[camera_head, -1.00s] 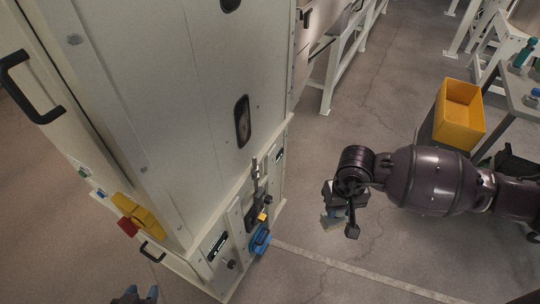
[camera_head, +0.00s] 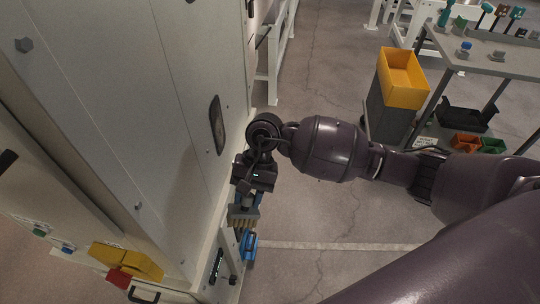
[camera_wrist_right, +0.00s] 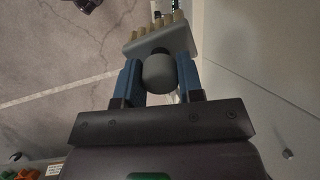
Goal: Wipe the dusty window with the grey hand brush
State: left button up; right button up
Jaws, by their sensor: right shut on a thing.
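The grey hand brush (camera_head: 243,214) has a grey body and a row of beige bristles. My right gripper (camera_head: 247,196) is shut on its rounded grey grip and holds it close beside the cabinet's right-hand face, bristles downward in the head view. In the right wrist view, the blue fingers of my right gripper (camera_wrist_right: 158,76) clasp the grip, and the brush (camera_wrist_right: 155,43) spreads out beyond them. My left gripper is not in view.
The tall pale cabinet (camera_head: 130,90) fills the left. A yellow bin (camera_head: 403,78) and a grey table (camera_head: 485,52) stand at the right. Floor between is free.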

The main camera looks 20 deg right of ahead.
jog(key=w+d+r+m+t+y+b, duration=0.1)
jog(key=w+d+m+t+y+b, duration=0.4)
jog(key=w+d+m+t+y, duration=0.5)
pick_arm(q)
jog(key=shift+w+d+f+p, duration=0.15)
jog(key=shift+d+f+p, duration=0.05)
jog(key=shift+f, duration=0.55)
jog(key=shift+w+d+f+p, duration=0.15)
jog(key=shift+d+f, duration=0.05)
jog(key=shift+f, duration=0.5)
pick_arm(e)
jog(key=shift+w+a+r+m+t, duration=0.1)
jog(key=shift+w+a+m+t, duration=0.1)
jog(key=shift+a+m+t, duration=0.45)
jog(key=shift+w+a+r+m+t, duration=0.1)
jog(key=shift+w+a+m+t, duration=0.15)
jog(key=shift+a+m+t, duration=0.35)
jog(key=shift+w+a+r+m+t, duration=0.15)
jog(key=shift+a+m+t, duration=0.25)
jog(key=shift+a, duration=0.45)
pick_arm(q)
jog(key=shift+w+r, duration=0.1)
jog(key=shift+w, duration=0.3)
pick_arm(e)
jog(key=shift+w+f, duration=0.1)
